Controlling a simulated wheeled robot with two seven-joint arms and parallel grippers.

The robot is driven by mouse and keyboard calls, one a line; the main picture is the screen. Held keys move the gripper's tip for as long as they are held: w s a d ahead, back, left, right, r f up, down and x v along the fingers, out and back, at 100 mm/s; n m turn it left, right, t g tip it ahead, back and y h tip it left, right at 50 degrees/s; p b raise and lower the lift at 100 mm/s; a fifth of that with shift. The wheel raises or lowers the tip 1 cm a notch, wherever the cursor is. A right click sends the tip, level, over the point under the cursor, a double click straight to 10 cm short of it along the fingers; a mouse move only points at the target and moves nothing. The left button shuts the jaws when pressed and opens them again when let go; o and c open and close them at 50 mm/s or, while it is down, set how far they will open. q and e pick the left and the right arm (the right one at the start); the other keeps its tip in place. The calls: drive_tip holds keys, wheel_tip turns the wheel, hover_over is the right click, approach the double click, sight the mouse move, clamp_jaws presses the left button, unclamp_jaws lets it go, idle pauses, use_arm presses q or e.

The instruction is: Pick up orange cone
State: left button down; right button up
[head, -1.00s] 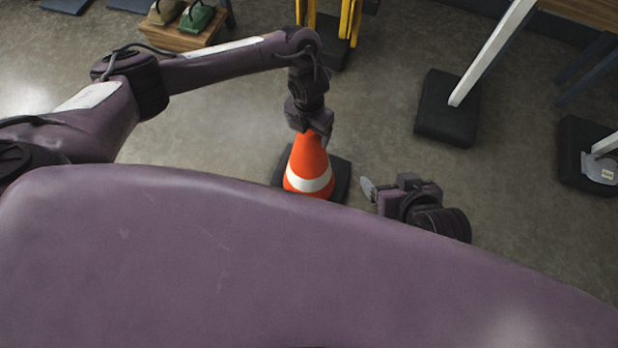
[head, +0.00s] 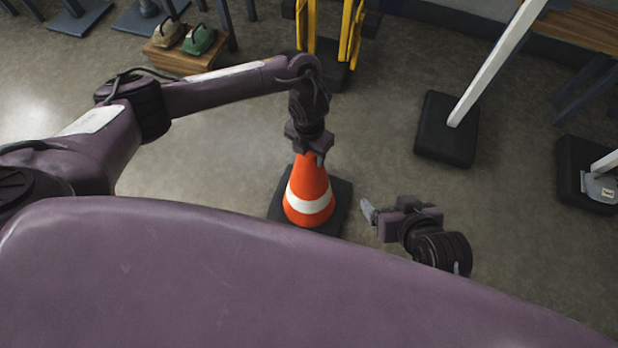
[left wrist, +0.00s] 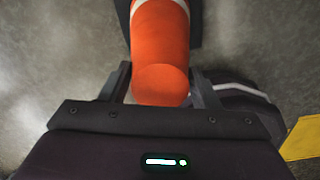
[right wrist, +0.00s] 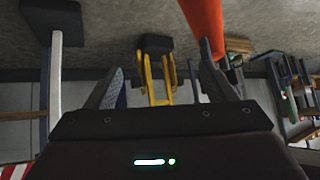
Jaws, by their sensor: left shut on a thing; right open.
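The orange cone (head: 308,184) with a white band and a dark square base (head: 340,201) stands in front of me in the head view. My left gripper (head: 310,153) comes down from above and is shut on the cone's top. In the left wrist view the cone's rounded tip (left wrist: 160,82) sits between the two fingers (left wrist: 160,88). The cone looks upright; I cannot tell whether its base touches the floor. My right gripper (head: 368,211) is open and empty, to the right of the cone. In the right wrist view part of the cone (right wrist: 204,22) shows beyond its fingers (right wrist: 160,65).
A yellow folding stand (head: 351,35) is behind the cone. A white post on a black base (head: 447,140) stands to the right.

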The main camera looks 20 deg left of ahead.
use_arm(q)
drive_tip(key=shift+w+r, duration=0.1)
drive_tip(key=shift+r, duration=0.15)
drive_tip(key=shift+r, duration=0.25)
wheel_tip(320, 180, up, 4)
drive_tip(key=shift+w+f+p, duration=0.1)
drive_tip(key=shift+f+p, duration=0.15)
drive_tip(key=shift+p, duration=0.55)
use_arm(e)
drive_tip(key=s+d+m+g+h+p, duration=0.1)
drive_tip(key=s+d+g+h+p, duration=0.2)
drive_tip(key=s+d+g+p, duration=0.4)
use_arm(q)
wheel_tip(320, 180, up, 16)
drive_tip(key=shift+f, duration=0.15)
use_arm(e)
wheel_tip(320, 180, down, 6)
drive_tip(key=w+d, duration=0.1)
drive_tip(key=d, duration=0.1)
drive_tip(key=shift+w+m+t+h, duration=0.25)
drive_tip(key=shift+m+t+h, duration=0.15)
drive_tip(key=shift+d, duration=0.1)
